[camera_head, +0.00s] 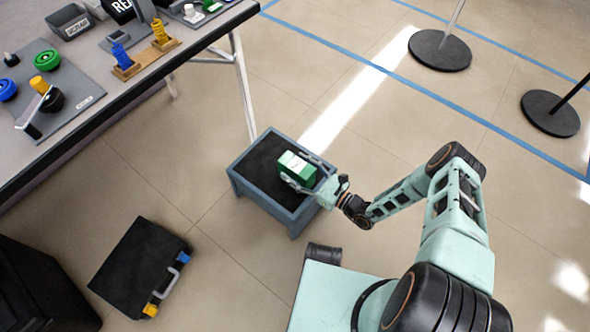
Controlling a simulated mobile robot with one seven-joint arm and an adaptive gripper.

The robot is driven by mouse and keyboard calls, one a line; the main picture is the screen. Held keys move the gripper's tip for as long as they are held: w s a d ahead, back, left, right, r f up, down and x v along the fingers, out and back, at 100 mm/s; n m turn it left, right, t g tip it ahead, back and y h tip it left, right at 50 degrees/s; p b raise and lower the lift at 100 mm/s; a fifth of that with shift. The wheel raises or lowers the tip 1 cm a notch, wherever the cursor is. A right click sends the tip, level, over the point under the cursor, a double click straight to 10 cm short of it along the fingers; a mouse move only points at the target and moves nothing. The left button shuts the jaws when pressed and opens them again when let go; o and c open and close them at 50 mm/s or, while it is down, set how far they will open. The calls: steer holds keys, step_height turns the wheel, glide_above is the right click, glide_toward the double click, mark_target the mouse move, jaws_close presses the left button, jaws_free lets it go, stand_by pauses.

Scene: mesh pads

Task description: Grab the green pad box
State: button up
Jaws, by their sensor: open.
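The green pad box (297,169), green with a white top part, sits on the dark surface of a small grey-blue stand (236,178) with a raised rim. It is toward the right side of that surface. My gripper (301,172) reaches in from the right with its fingers spread. One finger shows on the far side of the box and one on the near side. I cannot tell whether the fingers touch the box.
A long table (120,92) with knobs, bins and coloured parts runs along the upper left. A black case (138,266) lies on the floor at lower left. Round black post bases (440,50) stand at upper right. Blue tape lines cross the floor.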

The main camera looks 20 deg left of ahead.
steer(key=shift+c, duration=0.4)
steer(key=c, duration=1.4)
steer(key=shift+c, duration=0.2)
steer(key=shift+r, duration=0.1)
